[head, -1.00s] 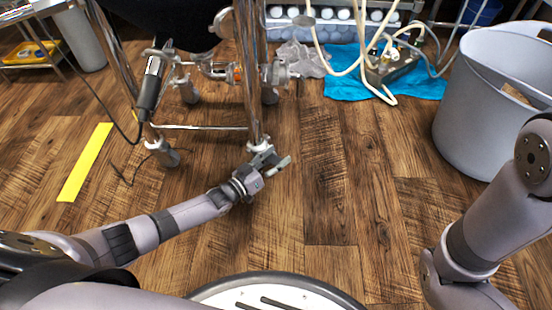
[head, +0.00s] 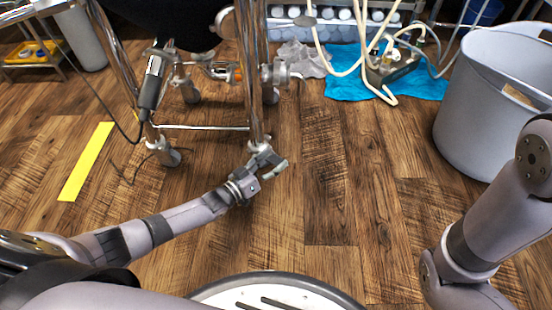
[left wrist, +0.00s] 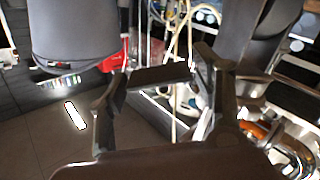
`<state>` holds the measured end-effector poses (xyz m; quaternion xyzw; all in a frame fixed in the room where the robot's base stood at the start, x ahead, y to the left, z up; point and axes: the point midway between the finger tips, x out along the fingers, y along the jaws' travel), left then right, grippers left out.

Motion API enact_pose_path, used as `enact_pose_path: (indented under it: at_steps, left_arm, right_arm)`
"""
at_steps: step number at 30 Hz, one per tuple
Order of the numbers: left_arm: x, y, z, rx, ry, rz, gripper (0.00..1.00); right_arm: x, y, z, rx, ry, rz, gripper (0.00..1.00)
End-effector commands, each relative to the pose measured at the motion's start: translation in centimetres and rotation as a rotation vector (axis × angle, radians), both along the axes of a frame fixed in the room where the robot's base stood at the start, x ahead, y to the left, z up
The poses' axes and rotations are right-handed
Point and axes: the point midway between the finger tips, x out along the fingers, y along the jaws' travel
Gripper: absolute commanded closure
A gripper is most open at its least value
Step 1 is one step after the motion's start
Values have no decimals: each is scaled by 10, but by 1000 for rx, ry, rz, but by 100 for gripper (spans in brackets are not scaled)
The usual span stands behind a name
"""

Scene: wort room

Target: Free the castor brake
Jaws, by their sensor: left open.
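A steel-legged stand (head: 247,70) rises at the upper left of the head view. The castor at the foot of its nearest right leg is mostly hidden by my left gripper (head: 268,163), so its brake lever cannot be made out there. The gripper is open, low over the floor at that leg's foot; whether it touches the castor I cannot tell. Another castor (head: 167,156) stands under the near left leg. In the left wrist view my open fingers (left wrist: 160,72) are spread, with a dark bar between them that I cannot identify. My right gripper is out of view.
A grey bucket (head: 468,110) stands at the right, beside my right arm. A blue cloth (head: 342,87) with hoses lies at the back. A yellow floor strip (head: 86,160) is at the left. A cable hangs near the left castor. The middle floor is clear.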

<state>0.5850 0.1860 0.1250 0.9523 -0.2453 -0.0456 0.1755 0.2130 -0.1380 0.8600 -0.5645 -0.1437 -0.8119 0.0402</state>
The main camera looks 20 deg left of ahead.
Motion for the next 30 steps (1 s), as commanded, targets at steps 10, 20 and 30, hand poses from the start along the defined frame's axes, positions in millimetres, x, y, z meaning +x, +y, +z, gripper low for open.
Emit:
enact_pose_path:
  at_steps: [10,20,30]
  left_arm:
    - [-66,36,-1,1,4,0,40]
    - [-91,50,0,0,1,0,40]
    - [-91,50,0,0,1,0,40]
  right_arm:
    - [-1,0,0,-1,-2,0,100]
    - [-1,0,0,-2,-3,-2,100]
    - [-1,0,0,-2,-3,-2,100]
